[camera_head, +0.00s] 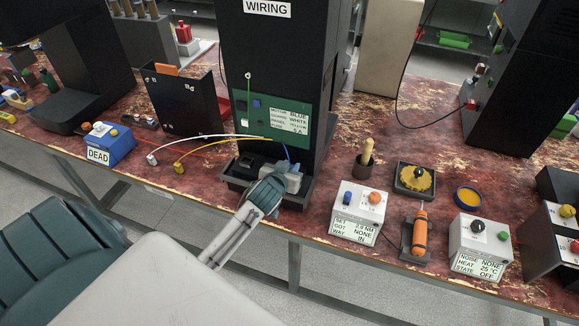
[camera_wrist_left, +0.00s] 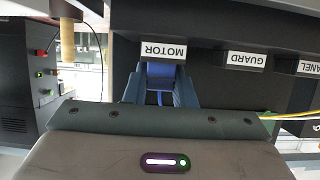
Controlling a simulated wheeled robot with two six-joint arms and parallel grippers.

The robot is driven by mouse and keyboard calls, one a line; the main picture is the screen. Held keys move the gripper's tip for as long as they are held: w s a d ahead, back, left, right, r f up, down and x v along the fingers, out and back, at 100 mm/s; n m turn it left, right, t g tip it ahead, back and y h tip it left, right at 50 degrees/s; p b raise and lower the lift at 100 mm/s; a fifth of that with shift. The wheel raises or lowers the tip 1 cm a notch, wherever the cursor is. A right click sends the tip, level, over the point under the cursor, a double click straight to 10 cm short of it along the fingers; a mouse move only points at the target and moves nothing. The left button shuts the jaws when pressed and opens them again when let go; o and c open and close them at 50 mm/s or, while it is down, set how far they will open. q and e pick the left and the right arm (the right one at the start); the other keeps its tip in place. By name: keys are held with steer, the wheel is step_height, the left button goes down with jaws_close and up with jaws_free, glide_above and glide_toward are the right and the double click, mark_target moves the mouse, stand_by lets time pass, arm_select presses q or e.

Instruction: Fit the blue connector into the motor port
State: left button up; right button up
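In the left wrist view the blue connector (camera_wrist_left: 162,70) sits between the two dark fingers of my left gripper (camera_wrist_left: 160,92), which are shut on its sides. A blue cable runs from it toward the camera. The connector is right under the upside-down MOTOR label (camera_wrist_left: 163,51) on the black port block. The motor port's opening is hidden, so I cannot tell how deep the connector sits. In the head view my left gripper (camera_head: 283,177) is at the foot of the wiring tower and hides the connector; a blue wire (camera_head: 288,154) comes down to it. My right gripper is not in view.
GUARD (camera_wrist_left: 243,60) and PANEL (camera_wrist_left: 309,68) labels are beside MOTOR. A white connector (camera_head: 152,159) and yellow connector (camera_head: 179,168) lie loose left of the tower. The black tower (camera_head: 272,60) rises behind my gripper. A white box (camera_head: 357,220) stands to the right.

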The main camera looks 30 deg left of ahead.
arm_select(q)
steer(key=o, duration=0.4)
steer(key=shift+r, duration=0.1)
steer(key=b+v, duration=0.2)
steer(key=v, duration=1)
steer(key=shift+s, duration=0.1)
